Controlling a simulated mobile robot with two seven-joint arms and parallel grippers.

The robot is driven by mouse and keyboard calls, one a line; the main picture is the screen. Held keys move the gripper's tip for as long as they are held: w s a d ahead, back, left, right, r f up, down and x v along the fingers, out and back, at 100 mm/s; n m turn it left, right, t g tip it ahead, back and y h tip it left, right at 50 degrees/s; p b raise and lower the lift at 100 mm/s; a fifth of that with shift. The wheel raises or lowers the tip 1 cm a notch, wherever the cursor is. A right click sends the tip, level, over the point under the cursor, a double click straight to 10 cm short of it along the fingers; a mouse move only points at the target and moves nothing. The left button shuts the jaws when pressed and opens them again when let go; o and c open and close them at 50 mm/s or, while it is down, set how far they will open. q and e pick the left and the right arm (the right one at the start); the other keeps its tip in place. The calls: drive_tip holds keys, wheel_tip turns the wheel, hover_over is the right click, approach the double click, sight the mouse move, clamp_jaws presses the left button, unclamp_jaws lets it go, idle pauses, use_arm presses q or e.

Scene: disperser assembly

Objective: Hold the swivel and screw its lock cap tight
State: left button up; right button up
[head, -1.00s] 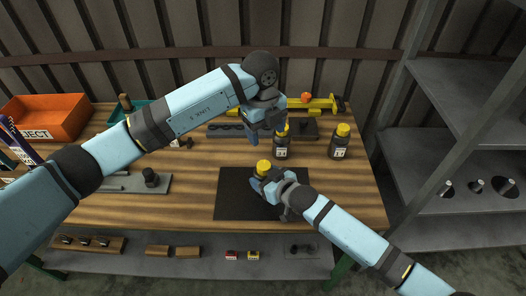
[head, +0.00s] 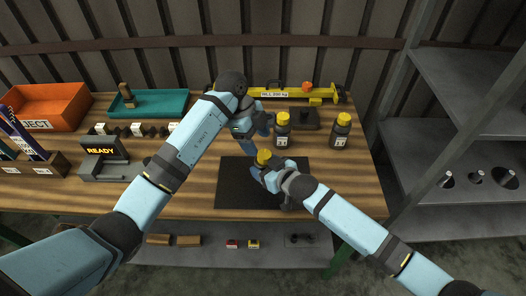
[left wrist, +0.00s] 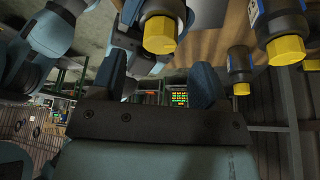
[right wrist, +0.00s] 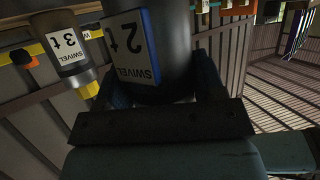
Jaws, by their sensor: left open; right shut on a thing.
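The held swivel, a dark cylinder labelled SWIVEL 2 t (right wrist: 140,50), stands between the fingers of my right gripper (right wrist: 155,85), which is shut on it. In the head view, my right gripper (head: 264,174) holds it over the black mat (head: 235,190). Its yellow lock cap (head: 263,156) points up and also shows in the left wrist view (left wrist: 160,34). My left gripper (head: 254,133) is open and empty, a little behind and above that cap. In the left wrist view the cap lies beyond the gap between its fingers (left wrist: 165,85), apart from them.
Two more yellow-capped swivels (head: 282,133) (head: 341,132) stand behind and right of the mat. A dark block (head: 305,119) and a yellow beam (head: 285,92) lie at the back. A READY display (head: 102,150), teal tray (head: 160,104) and orange bin (head: 45,105) are at left.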

sight(264, 153)
use_arm(q)
drive_tip(key=x, duration=0.5)
drive_tip(key=c, duration=0.9)
